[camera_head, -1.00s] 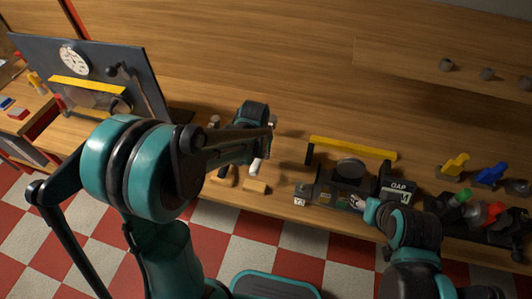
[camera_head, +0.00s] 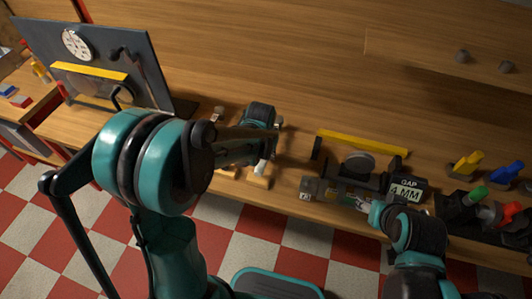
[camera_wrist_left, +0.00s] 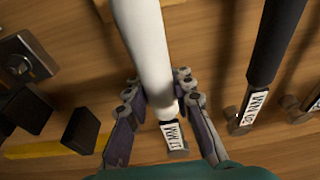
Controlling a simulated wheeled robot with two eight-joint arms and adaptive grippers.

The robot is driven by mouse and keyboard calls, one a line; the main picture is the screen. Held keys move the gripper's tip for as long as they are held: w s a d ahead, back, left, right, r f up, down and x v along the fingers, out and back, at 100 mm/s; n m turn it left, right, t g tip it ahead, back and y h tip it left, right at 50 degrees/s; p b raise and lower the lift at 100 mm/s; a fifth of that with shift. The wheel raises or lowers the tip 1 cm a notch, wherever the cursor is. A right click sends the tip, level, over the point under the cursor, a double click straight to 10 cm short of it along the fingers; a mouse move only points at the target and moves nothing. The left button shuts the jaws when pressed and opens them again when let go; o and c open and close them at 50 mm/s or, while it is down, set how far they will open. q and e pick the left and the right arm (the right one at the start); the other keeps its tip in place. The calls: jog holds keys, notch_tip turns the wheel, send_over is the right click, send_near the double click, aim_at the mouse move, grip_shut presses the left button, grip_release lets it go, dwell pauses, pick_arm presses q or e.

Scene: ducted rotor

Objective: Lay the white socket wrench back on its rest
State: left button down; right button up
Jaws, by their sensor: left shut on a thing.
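The white socket wrench (camera_wrist_left: 148,45) runs down between the fingers of my left gripper (camera_wrist_left: 162,100) in the left wrist view, and they are shut on it. In the head view my left gripper (camera_head: 262,140) is over the bench, and the white end of the wrench shows just above a wooden block (camera_head: 260,181). My right gripper (camera_head: 366,206) is at the front of the ducted rotor rig (camera_head: 345,185); its fingers are too small to read.
A black wrench (camera_wrist_left: 277,40) lies to the right of the white one, by its own labelled block (camera_wrist_left: 250,112). A yellow bar (camera_head: 365,142) stands behind the rig, and a sign (camera_head: 405,190) reads GAP 4 MM. A dark panel (camera_head: 130,60) stands at the left.

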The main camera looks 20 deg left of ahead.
pick_arm(q)
jog(key=shift+f, duration=0.5)
jog(key=shift+f+b, duration=0.15)
jog(key=shift+b, duration=0.2)
jog(key=shift+f, duration=0.3)
jog(key=c, duration=1.2)
grip_release()
jog(key=v, duration=1.2)
jog(key=s+a+t, duration=0.1)
jog(key=s+t, duration=0.1)
jog(key=s, duration=0.5)
jog(key=s+a+r+t, duration=0.1)
jog(key=s+t, duration=0.1)
jog(key=s, duration=0.5)
jog(key=shift+s+a+r+t, duration=0.2)
jog(key=shift+a+r+t, duration=0.05)
jog(key=shift+a+t, duration=0.15)
